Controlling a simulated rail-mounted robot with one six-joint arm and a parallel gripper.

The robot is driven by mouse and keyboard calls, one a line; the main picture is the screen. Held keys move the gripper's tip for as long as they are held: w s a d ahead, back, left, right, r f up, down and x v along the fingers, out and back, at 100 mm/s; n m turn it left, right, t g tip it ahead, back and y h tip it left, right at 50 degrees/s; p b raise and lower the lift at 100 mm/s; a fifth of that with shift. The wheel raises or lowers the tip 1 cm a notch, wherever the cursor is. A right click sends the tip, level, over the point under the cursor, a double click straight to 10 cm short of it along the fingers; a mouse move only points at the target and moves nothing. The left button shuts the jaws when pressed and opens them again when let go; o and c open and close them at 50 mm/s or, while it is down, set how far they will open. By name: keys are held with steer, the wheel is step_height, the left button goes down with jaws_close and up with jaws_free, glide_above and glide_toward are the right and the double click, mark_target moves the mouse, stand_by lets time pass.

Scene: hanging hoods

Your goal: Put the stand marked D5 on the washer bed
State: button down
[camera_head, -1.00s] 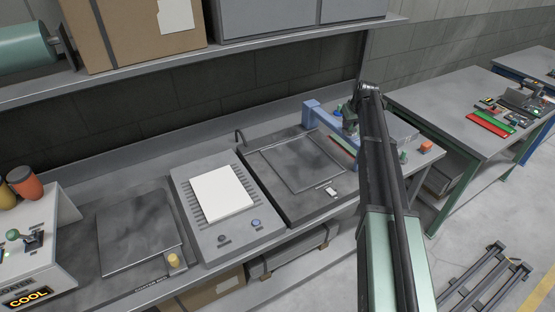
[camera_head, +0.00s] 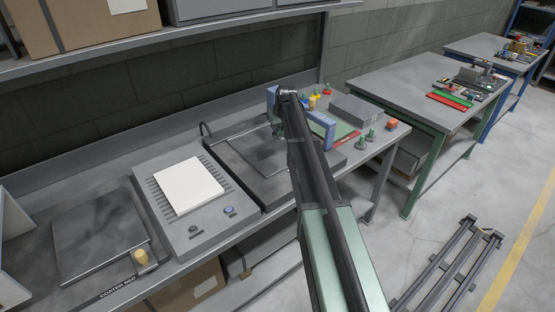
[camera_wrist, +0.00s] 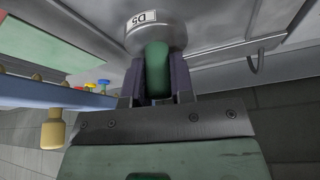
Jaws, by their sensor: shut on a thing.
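In the wrist view my gripper (camera_wrist: 158,80) is shut on the green knob (camera_wrist: 157,68) of a grey round stand (camera_wrist: 170,32). The stand's white label reads D5 (camera_wrist: 142,20). A grey metal surface lies just beyond the stand; I cannot tell whether they touch. In the head view a dark square bed (camera_head: 247,150) with a hooked tube at its back-left corner is probably the washer bed; I see no legible name on it. My gripper is at this bed's right side, mostly hidden behind my arm, and the stand is not clear there.
A blue frame (camera_head: 322,122) stands close right of the bed. Beyond it are several coloured knobbed pieces, a grey box (camera_head: 357,110) and green-knobbed stands (camera_head: 365,140). Left are a unit with a white sheet (camera_head: 188,185) and the coater bed (camera_head: 97,232). A shelf overhangs the back.

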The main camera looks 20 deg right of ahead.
step_height(320, 180, down, 9)
steer(key=b, duration=0.6)
steer(key=shift+r, duration=0.35)
steer(key=shift+f, duration=0.25)
steer(key=c, duration=1)
jaws_free()
steer(key=shift+r, duration=0.1)
steer(key=p+v, duration=1.2)
steer(key=v, duration=0.1)
steer(key=s+a+g, duration=0.1)
steer(key=s+a, duration=0.7)
steer(key=s, duration=0.3)
steer(key=s+a+f+g, duration=0.1)
steer(key=s+a+g, duration=0.1)
steer(key=s+a, duration=0.6)
steer(key=s+a+f+g, duration=0.1)
steer(key=s+a, duration=0.8)
steer(key=s, duration=0.5)
steer(key=shift+s+b, duration=0.4)
